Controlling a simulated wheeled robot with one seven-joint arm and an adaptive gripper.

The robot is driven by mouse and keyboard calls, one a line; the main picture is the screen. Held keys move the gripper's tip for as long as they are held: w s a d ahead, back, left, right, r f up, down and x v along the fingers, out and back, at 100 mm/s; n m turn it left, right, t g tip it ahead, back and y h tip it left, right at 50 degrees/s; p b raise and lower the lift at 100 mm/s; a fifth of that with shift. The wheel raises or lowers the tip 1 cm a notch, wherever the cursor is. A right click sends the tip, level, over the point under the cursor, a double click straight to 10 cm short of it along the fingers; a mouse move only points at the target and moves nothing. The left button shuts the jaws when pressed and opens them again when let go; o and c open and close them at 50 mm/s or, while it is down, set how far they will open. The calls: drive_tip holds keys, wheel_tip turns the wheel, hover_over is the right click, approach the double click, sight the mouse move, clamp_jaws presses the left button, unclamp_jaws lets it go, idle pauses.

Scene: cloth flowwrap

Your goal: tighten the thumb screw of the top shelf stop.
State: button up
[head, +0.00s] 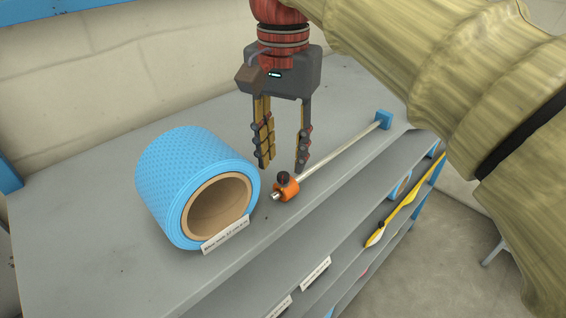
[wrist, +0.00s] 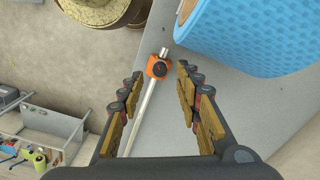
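The top shelf stop is an orange collar (head: 288,190) on a thin metal rod (head: 340,150) lying along the top shelf's front edge. A dark thumb screw (head: 283,177) stands on the collar. In the wrist view the collar (wrist: 158,67) shows ahead, between my fingertips in the picture, with the rod running back toward the palm. My gripper (head: 283,167) is open and empty, pointing down. In the head view its fingertips appear just above and behind the thumb screw. The exact height gap is hard to tell, and I see no contact.
A large blue textured roll (head: 190,175) with a brown core lies left of the collar, close to my gripper. A label (head: 226,235) stands in front of it. A blue block (head: 383,119) sits at the rod's far end. The grey shelf top (head: 90,240) is otherwise clear.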

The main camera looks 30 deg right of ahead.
sight(283, 175)
wheel_tip(283, 175, up, 9)
idle(0.3)
idle(0.5)
